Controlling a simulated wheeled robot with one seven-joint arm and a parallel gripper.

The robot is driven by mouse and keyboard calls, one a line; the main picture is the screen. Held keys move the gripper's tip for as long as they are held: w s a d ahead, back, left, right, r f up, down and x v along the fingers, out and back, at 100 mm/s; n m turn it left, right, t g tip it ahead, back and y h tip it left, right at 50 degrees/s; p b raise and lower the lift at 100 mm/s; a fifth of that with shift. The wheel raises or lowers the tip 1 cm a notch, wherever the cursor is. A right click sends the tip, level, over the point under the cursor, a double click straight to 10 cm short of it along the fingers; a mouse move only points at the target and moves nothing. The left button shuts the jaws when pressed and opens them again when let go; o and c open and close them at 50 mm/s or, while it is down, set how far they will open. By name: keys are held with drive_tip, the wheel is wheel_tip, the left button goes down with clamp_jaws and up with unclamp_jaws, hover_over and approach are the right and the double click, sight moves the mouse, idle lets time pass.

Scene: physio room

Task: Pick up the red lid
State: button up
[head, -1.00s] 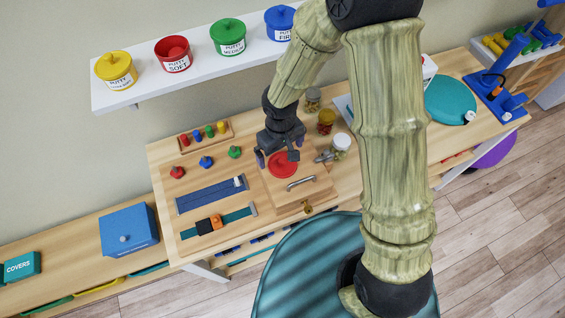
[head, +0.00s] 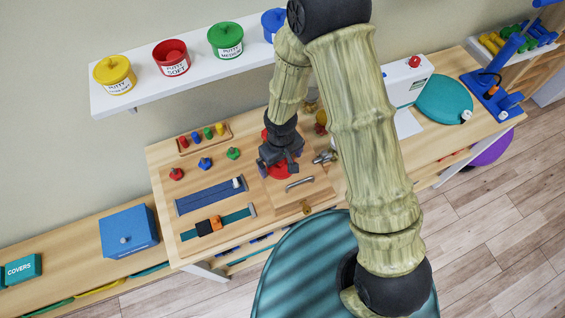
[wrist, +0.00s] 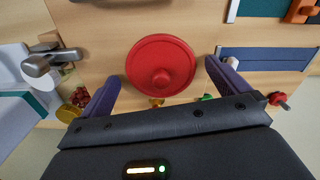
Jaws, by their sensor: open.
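The red lid (wrist: 160,66) is a round disc with a raised knob in its middle. In the wrist view it lies between and just beyond the two purple fingertips of my gripper (wrist: 163,82), with a gap on each side. In the head view the red lid (head: 278,169) is mostly covered by my gripper (head: 281,170), which is above it. The fingers are apart and hold nothing. How high the fingertips are above the lid I cannot tell.
A metal tap (head: 325,156) stands just right of the lid, and a silver handle (head: 300,182) lies in front. Red, blue and green knobs and a blue strap panel (head: 211,195) are on the left. A shelf (head: 140,99) with putty tubs is behind.

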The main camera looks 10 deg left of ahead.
drive_tip(key=shift+a, duration=0.1)
drive_tip(key=shift+s, duration=0.1)
drive_tip(key=c, duration=0.9)
drive_tip(key=shift+c, duration=0.2)
wheel_tip(320, 180, up, 10)
drive_tip(key=shift+b, duration=0.3)
